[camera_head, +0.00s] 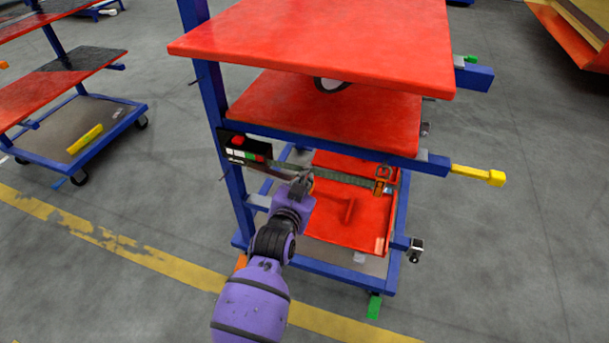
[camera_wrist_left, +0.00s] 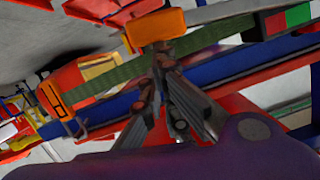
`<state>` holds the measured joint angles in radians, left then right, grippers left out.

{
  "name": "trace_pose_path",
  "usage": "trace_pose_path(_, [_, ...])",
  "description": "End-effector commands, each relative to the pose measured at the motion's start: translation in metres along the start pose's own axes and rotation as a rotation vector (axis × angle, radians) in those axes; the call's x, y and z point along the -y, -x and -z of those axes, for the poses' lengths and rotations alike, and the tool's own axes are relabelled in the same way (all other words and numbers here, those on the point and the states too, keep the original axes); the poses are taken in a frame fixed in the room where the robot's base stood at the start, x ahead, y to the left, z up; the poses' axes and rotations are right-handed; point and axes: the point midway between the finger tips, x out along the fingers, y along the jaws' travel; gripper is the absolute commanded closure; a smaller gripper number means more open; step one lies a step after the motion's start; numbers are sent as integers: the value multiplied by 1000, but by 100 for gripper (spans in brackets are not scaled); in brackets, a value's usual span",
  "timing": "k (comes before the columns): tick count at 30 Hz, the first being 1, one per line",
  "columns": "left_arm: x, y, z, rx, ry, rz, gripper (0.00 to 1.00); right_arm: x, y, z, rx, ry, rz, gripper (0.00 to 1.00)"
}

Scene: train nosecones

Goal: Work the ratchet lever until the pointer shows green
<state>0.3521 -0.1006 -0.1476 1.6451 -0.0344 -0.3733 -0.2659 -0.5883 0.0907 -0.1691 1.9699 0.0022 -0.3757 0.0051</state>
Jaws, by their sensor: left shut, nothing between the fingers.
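The gauge panel (camera_head: 246,151) with red, white and green blocks is on the cart's left side. In the left wrist view its red and green blocks (camera_wrist_left: 290,20) show at the upper right. The pointer is too small to tell. A dark green strap (camera_head: 340,177) runs right from the panel to an orange buckle (camera_head: 383,185), which also shows in the left wrist view (camera_wrist_left: 57,98). My left gripper (camera_head: 304,182) is shut and empty at the strap. In the left wrist view its fingertips (camera_wrist_left: 160,62) are just below an orange block (camera_wrist_left: 155,28), perhaps the lever's grip; contact is unclear.
Red shelves (camera_head: 330,40) on a blue frame overhang the strap. A lower red panel (camera_head: 345,215) lies behind my gripper. A yellow-ended bar (camera_head: 480,174) sticks out right. Another cart (camera_head: 75,125) stands at the left. The floor at the right is clear.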

Motion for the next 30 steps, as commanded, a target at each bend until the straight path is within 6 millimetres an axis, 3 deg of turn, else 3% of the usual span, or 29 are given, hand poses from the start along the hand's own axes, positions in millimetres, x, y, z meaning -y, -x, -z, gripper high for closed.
trace_pose_path(12, [-6,-15,-53,9,-260,63,100,-1,-9,-16,10,-12,-11,55])
trace_pose_path(30, [-5,-19,-71,9,-264,65,100,-2,-13,-14,3,-3,-10,55])
